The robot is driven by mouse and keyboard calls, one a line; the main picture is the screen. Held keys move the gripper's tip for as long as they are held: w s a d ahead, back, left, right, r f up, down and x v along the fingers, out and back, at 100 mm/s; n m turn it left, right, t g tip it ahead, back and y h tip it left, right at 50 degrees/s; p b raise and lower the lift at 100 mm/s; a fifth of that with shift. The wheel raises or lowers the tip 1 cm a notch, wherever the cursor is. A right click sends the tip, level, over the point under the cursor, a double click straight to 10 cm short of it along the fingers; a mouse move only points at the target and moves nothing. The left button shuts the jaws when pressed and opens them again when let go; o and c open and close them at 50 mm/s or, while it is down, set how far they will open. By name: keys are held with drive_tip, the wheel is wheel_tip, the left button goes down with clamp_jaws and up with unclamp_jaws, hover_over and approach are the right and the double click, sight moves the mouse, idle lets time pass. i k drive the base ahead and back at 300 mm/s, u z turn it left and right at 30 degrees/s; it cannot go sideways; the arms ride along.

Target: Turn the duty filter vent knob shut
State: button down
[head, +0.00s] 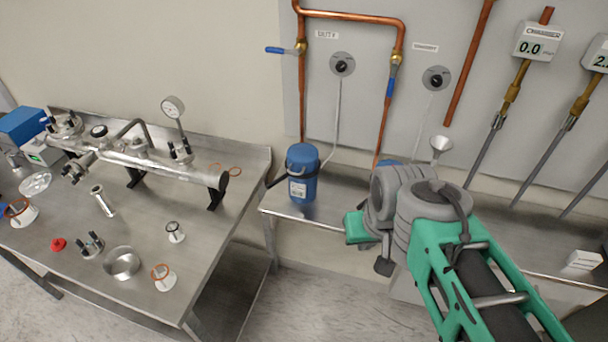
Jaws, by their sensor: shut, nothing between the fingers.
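The knob under the DUTY label (326,35) is a round grey dial with a black centre (342,65) on the grey wall panel. A thin pale line runs down from it towards a blue canister (303,177). The angle of its black centre is too small to read surely. My gripper (383,267) shows only in part as a small dark tip below my folded wrist, low and right of the dial and well apart from it. It looks shut and empty; my wrist hides much of it.
A similar dial (436,78) sits to the right on the panel. A blue lever (279,50) sticks out left on the copper pipe (302,110). A steel shelf (340,200) runs below. A funnel (441,146) stands near my arm. A cluttered steel bench (215,250) fills the left.

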sight(341, 66)
drive_tip(key=u, duration=0.85)
drive_tip(key=i, duration=0.35)
drive_tip(key=u, duration=0.2)
